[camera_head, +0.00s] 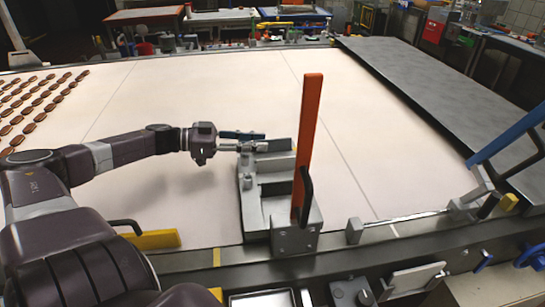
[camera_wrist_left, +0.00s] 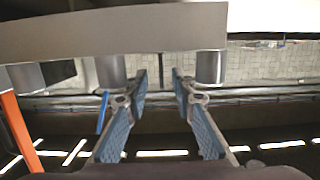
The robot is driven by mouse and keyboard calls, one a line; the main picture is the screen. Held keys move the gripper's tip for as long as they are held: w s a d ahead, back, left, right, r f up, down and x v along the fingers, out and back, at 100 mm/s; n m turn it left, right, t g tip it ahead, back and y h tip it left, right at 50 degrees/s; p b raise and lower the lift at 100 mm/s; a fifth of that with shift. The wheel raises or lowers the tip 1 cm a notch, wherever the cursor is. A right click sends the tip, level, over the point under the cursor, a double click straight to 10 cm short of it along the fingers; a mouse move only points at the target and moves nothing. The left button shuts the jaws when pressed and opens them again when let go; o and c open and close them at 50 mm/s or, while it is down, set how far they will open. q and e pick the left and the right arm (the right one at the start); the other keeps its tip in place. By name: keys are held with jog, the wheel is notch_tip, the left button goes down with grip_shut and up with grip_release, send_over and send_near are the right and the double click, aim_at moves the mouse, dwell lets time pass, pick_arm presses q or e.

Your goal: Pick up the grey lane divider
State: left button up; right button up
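A stepped grey metal block (camera_head: 252,205), which looks like the lane divider, stands at the near edge of the pale belt in the head view. An upright orange bar (camera_head: 308,130) with a black handle rises at its right side. My left gripper (camera_head: 264,141) reaches in from the left at the block's far end. In the left wrist view its blue-padded fingers (camera_wrist_left: 160,80) are apart with a gap between them. A broad grey bar (camera_wrist_left: 120,32) crosses just beyond the fingertips. I cannot tell whether they touch it. My right gripper is not in view.
Rows of brown cookies (camera_head: 40,100) lie on the belt (camera_head: 200,85) at the far left. A yellow block (camera_head: 155,239) sits at the near edge. A blue bar (camera_head: 508,133) on a grey mount slants at the right. The middle of the belt is clear.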

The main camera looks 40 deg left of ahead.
aim_at(273, 142)
pick_arm(q)
jog(key=shift+b+x, duration=0.65)
jog(key=shift+x, duration=0.15)
jog(key=shift+w+d+f+b, duration=0.3)
jog(key=shift+w+f+b, duration=0.05)
jog(key=shift+w, duration=0.3)
jog(key=shift+x, duration=1)
jog(key=shift+r, duration=0.1)
jog(key=shift+s, duration=0.1)
grip_shut()
